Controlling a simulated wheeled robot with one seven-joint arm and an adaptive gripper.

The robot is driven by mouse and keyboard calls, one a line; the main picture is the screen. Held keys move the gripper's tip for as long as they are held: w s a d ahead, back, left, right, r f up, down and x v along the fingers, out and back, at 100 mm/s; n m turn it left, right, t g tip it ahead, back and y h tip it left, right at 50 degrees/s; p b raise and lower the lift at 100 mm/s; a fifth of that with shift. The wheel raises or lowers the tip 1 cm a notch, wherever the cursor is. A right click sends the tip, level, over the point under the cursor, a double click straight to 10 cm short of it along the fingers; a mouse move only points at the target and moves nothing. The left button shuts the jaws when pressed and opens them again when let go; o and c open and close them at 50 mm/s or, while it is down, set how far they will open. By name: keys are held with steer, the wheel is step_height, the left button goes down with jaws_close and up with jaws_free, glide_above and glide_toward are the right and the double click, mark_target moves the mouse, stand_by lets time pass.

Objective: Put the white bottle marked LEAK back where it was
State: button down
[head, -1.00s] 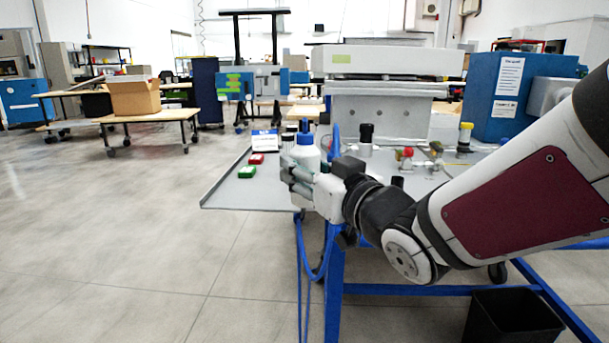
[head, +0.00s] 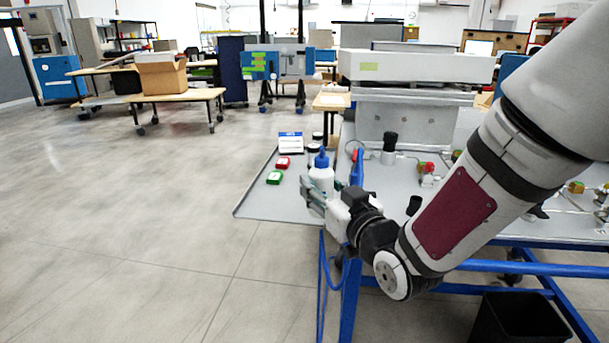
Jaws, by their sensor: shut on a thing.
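The white bottle (head: 321,181) with a blue nozzle cap stands upright at the front left part of the grey bench top (head: 262,203). My gripper (head: 313,190) is shut on the bottle from the front, its fingers around the lower body. The fingers hide the bottle's lower part and any LEAK marking. I cannot tell whether its base touches the bench top.
Fittings and valves (head: 426,170) stand further right. The bench top's front left corner is bare.

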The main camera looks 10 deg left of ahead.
steer(key=shift+w+a+f+b, duration=0.45)
steer(key=shift+w+a+f, duration=0.4)
steer(key=shift+w, duration=0.8)
steer(key=shift+w+a+f+b, duration=0.5)
steer(key=shift+w+a+f, duration=0.3)
steer(key=shift+w, duration=0.9)
steer(key=shift+w+a+f+b, duration=0.45)
steer(key=shift+w+a+f, duration=0.35)
steer(key=shift+w, duration=0.85)
steer(key=shift+f, duration=0.1)
steer(key=c, duration=1)
jaws_free()
steer(key=shift+r, duration=0.2)
steer(key=p+v, duration=0.1)
steer(key=v, duration=1.1)
steer(key=shift+f, duration=0.1)
